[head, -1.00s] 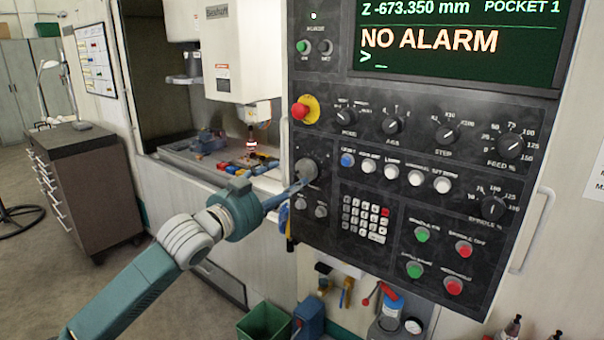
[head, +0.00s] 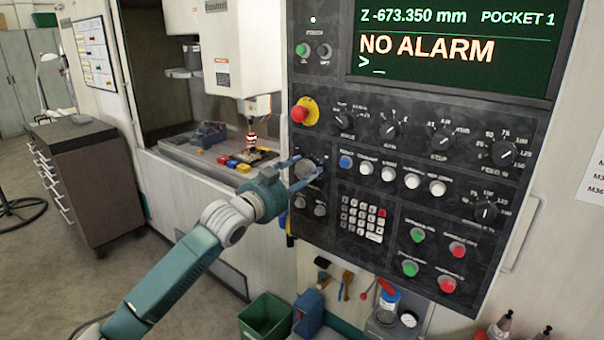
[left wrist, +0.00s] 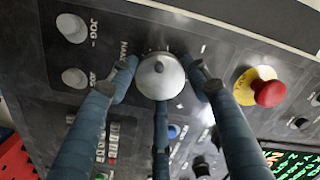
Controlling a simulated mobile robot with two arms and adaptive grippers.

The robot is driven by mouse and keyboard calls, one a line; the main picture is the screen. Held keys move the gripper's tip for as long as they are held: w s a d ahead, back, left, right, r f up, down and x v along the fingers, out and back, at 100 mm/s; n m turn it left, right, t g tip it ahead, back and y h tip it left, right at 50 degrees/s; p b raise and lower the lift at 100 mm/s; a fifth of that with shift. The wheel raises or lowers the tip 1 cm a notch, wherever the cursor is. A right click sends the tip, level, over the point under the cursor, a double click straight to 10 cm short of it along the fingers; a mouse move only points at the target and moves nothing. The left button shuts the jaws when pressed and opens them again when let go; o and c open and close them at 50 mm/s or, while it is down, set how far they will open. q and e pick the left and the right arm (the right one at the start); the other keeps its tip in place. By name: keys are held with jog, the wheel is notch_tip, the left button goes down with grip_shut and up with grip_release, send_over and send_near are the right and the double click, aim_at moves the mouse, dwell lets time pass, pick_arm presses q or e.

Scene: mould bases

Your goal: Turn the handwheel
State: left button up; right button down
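The handwheel is a round grey knob (head: 306,170) at the left edge of the dark control panel (head: 330,225). It fills the middle of the left wrist view (left wrist: 160,76), with a small nub on its face. My left gripper (head: 308,166) is at the panel with its blue fingers spread around the handwheel. In the left wrist view one finger is on each side of the knob and a third is below it. A narrow gap shows at the left finger; contact on the right is unclear. My right gripper is not in view.
A red emergency stop (head: 299,114) on a yellow plate sits just above the handwheel. Two small grey jog buttons (left wrist: 72,27) are beside it. A row of push buttons (head: 388,174) and a keypad (head: 362,218) lie to the right. A green bin (head: 266,318) stands below.

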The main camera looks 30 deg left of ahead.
pick_arm(q)
jog(key=c, duration=0.5)
jog(key=shift+r+n, duration=0.1)
jog(key=shift+n, duration=0.2)
jog(key=shift+n+p, duration=0.35)
jog(key=shift+n, duration=0.05)
jog(key=o, duration=1.2)
jog(key=shift+c, duration=0.2)
jog(key=s, duration=1.2)
